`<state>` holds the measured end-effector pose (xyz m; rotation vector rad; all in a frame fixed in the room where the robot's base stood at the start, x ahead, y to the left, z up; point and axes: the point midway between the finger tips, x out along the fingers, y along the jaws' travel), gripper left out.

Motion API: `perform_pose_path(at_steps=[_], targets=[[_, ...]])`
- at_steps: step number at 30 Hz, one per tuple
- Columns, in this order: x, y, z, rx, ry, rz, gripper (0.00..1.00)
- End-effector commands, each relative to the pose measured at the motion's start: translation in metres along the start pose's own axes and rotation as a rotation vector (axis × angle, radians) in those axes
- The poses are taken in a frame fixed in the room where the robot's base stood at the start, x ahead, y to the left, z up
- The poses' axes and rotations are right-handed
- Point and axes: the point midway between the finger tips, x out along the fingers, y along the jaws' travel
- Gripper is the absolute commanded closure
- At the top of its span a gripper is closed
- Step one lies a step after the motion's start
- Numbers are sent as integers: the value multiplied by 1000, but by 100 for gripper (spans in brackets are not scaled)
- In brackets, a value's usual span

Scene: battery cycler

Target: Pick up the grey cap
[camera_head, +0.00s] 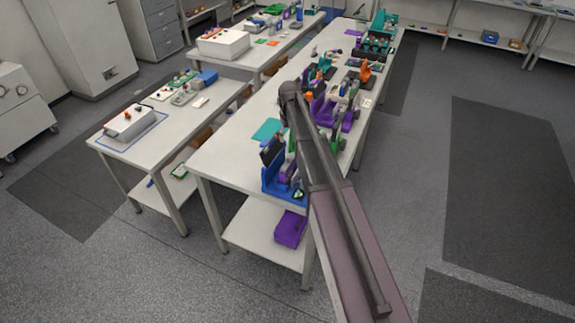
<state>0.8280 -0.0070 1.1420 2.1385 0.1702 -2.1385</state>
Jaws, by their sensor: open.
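I cannot make out the grey cap among the small, crowded parts on the long white table (228,158). My arm reaches from the lower right up over this table and covers part of the equipment there. My gripper cannot be made out; the arm links and the clutter hide the area around its end. A blue holder (270,184) with a dark upright part stands at the near end of the table, just left of my arm. Purple parts (323,112) stand close to the arm further back.
A teal mat (267,129) lies left of the arm, with bare tabletop around it. A purple bin (290,229) sits on the lower shelf. Side tables on the left hold a white box (223,43) and a grey device (130,121). The floor at right is clear.

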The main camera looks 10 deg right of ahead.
Motion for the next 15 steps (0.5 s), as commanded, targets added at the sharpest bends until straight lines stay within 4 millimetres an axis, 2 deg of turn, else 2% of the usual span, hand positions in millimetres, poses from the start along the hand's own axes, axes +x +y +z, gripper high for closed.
perform_pose_path(at_steps=[1,15], targets=[[8,0,0,0,0,0,34],[43,1,0,1,0,0,34]])
